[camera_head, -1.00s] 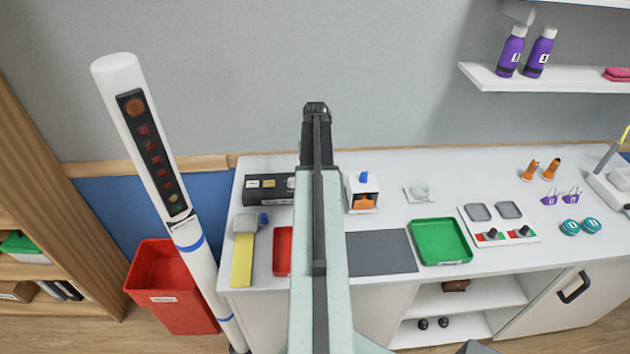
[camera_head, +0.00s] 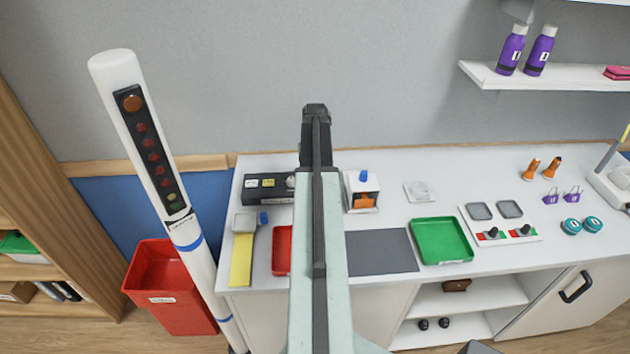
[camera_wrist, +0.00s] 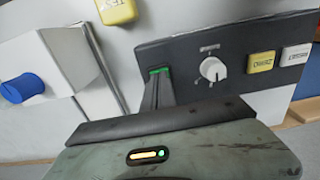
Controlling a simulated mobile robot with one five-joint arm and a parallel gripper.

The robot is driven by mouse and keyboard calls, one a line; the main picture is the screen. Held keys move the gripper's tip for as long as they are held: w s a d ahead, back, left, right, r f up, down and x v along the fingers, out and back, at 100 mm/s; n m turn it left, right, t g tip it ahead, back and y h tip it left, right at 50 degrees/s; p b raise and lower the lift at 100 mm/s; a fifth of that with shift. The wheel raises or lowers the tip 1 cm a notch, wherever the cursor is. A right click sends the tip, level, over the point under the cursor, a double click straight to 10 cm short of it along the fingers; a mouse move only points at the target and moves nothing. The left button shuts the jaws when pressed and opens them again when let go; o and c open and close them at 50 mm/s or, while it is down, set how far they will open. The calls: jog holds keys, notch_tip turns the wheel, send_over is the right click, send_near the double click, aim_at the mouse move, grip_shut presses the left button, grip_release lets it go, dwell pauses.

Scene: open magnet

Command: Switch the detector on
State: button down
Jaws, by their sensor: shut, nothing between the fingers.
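A tall white detector post (camera_head: 195,262) stands at the left of the counter, with a dark strip (camera_head: 152,150) of lamps on it. The top lamp is orange-brown, several below are dull red, and the lowest is greenish. A dark control box (camera_head: 265,188) lies at the counter's back; my arm hides its right end. In the wrist view the box (camera_wrist: 240,95) shows a white knob (camera_wrist: 213,69), a yellow button (camera_wrist: 261,61), a white button (camera_wrist: 295,55) and a green-topped switch (camera_wrist: 159,70). My gripper (camera_wrist: 157,84) is shut and empty, its tips at the green switch; contact is unclear.
A white unit with a blue knob (camera_wrist: 23,87) stands close beside the box. A yellow piece (camera_wrist: 117,10) lies near. The counter holds a green tray (camera_head: 441,241), a grey mat (camera_head: 380,252) and a red tray (camera_head: 281,250). A red bin (camera_head: 170,288) stands below.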

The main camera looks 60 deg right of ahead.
jog(key=shift+f+b, duration=0.3)
jog(key=shift+f, duration=0.05)
notch_tip(320, 180, up, 7)
jog(key=p, duration=0.7)
jog(key=shift+r, duration=0.1)
dwell(0.4)
